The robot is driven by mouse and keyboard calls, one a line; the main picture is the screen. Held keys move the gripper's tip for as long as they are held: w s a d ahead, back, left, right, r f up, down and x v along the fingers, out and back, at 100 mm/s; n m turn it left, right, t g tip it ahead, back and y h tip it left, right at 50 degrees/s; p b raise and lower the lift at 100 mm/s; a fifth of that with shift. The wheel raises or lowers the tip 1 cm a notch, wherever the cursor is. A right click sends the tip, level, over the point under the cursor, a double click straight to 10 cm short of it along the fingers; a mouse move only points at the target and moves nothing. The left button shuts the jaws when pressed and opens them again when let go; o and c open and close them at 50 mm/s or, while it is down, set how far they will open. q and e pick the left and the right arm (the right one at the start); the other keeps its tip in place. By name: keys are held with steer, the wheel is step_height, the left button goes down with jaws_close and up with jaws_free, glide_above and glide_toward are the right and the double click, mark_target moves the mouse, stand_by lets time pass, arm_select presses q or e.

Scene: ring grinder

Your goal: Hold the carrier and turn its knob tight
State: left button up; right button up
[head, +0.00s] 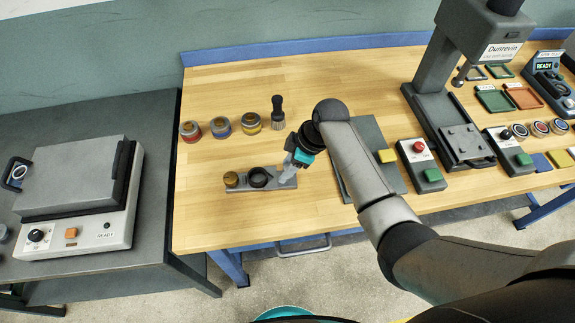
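The carrier (273,187) is a flat grey plate lying on the wooden table, left of the middle of the head view. A black ring-shaped part (260,177) sits on it, and a brass-coloured knob (231,179) is at its left end. My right gripper (287,175) reaches down from the upper right to the carrier's right end. Its pale fingertips are at or just above the plate; I cannot tell whether they touch or grip it. My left gripper is not in view.
Several small jars (222,126) and a dark-handled brush (278,113) stand behind the carrier. A grey mat (371,133) lies right of it, partly behind my arm. A press (437,90) and button boxes (420,163) stand further right. The table's front-left area is clear.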

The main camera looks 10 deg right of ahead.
jaws_close()
stand_by(1.0)
